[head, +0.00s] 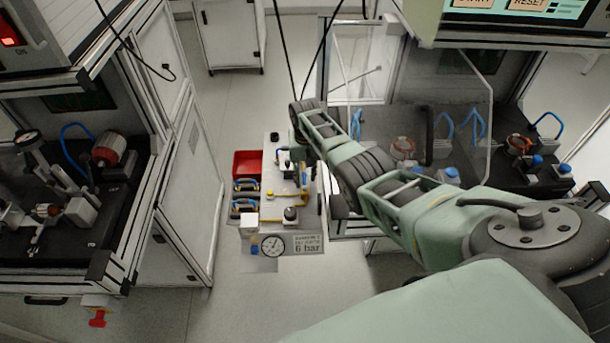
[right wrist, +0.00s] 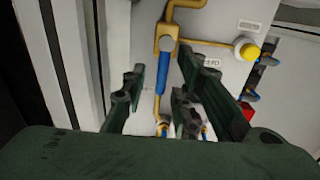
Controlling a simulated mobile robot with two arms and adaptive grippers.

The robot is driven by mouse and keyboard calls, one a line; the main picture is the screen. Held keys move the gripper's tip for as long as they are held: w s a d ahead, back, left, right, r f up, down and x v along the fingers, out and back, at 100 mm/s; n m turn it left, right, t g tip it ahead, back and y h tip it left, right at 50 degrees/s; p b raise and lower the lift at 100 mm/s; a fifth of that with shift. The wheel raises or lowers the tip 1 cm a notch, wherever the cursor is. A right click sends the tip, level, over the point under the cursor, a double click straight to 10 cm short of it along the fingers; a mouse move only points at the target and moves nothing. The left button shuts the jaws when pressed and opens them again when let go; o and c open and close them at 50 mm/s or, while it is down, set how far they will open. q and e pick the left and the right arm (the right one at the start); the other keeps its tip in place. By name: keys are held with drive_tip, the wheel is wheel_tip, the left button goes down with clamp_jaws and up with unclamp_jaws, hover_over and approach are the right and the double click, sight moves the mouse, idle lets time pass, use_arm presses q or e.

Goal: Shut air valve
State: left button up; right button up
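The air valve shows in the right wrist view as a brass-coloured body (right wrist: 166,38) with a blue lever handle (right wrist: 163,74), on yellow piping against a pale panel. The handle points down in that picture, in line with the pipe below it. My right gripper (right wrist: 159,84) is open, its dark green fingers on either side of the handle in the picture with gaps visible; I see no contact. In the head view my right gripper (head: 299,162) is small, over the pale panel (head: 273,150), and the valve cannot be made out clearly there. My left gripper is not in view.
A pressure gauge (head: 272,246) and a "6 bar" sign (head: 305,244) are at the near end of the panel. A yellow knob (right wrist: 250,51) is right of the valve.

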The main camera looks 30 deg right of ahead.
drive_tip(key=shift+s+a, duration=0.1)
drive_tip(key=shift+a, duration=0.15)
drive_tip(key=shift+d+f, duration=0.1)
drive_tip(key=shift+d, duration=0.05)
drive_tip(key=c, duration=0.4)
clamp_jaws()
drive_tip(key=shift+n, duration=0.3)
drive_tip(key=n, duration=0.2)
drive_tip(key=a+n, duration=0.1)
drive_tip(key=shift+w+n, duration=0.3)
drive_tip(key=n, duration=0.2)
drive_tip(key=a+n, duration=0.1)
drive_tip(key=n, duration=0.1)
drive_tip(key=shift+a+n+p, duration=0.2)
drive_tip(key=shift+n+p, duration=0.1)
drive_tip(key=n, duration=0.2)
drive_tip(key=a+n+p, duration=0.1)
drive_tip(key=n, duration=0.1)
drive_tip(key=shift+s+a+r, duration=0.1)
drive_tip(key=shift+s+r, duration=0.1)
drive_tip(key=shift+s+a+n+p, duration=0.15)
drive_tip(key=shift+n+p, duration=0.1)
drive_tip(key=shift+n, duration=0.65)
drive_tip(key=shift+s+a+n+p, duration=0.15)
drive_tip(key=shift+n+p, duration=0.05)
drive_tip(key=shift+n, duration=0.7)
drive_tip(key=shift+s+a+n+p, duration=0.15)
drive_tip(key=shift+n+p, duration=0.1)
drive_tip(key=shift+n, duration=0.65)
